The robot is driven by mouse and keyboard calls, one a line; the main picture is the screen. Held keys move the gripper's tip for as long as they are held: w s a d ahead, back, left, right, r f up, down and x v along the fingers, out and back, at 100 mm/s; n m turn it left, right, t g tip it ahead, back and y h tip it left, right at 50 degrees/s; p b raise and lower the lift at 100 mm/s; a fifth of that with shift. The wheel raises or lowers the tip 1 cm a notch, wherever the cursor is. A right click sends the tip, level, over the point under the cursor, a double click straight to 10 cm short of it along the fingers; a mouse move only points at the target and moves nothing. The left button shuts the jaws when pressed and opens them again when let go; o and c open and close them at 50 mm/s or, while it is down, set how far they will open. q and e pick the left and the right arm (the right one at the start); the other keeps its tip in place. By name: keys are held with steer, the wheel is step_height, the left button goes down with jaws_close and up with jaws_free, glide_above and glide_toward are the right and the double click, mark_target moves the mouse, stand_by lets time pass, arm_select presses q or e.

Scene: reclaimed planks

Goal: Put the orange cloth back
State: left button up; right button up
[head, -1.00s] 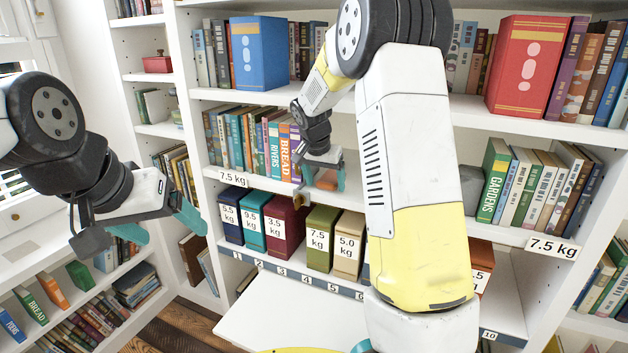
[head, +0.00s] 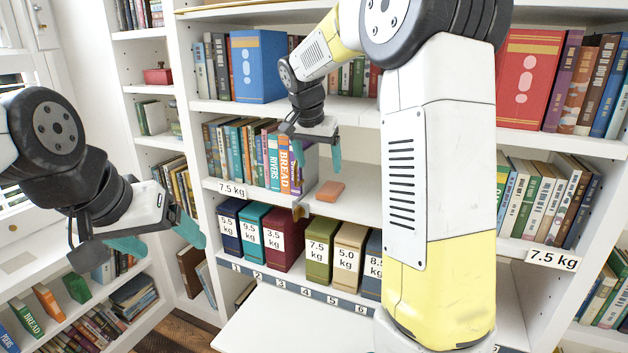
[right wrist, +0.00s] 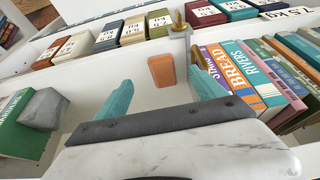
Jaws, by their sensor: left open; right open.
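The orange cloth (head: 330,191), a small flat folded block, lies on the middle shelf, right of the row of books. It also shows in the right wrist view (right wrist: 162,70), beyond and between the fingertips. My right gripper (head: 318,155) is open and empty, above the cloth and apart from it; its teal fingers show in the right wrist view (right wrist: 163,90). My left gripper (head: 160,235) is open and empty at the left, away from the cloth.
Books (head: 283,162) stand close left of the cloth; a grey block (right wrist: 44,108) and green book (right wrist: 18,130) stand on its other side. A small brass piece (head: 298,212) is at the shelf's front edge. Weight-labelled boxes (head: 319,262) line the shelf below. Bare shelf surrounds the cloth.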

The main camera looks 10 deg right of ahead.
steer(key=s+a+n+t+y, duration=0.1)
steer(key=s+n+y, duration=0.3)
steer(key=s, duration=2.5)
steer(key=n+t, duration=0.1)
steer(key=n, duration=0.2)
steer(key=shift+s+t+y, duration=0.25)
steer(key=shift+t+y, duration=0.05)
steer(key=shift+r, duration=0.15)
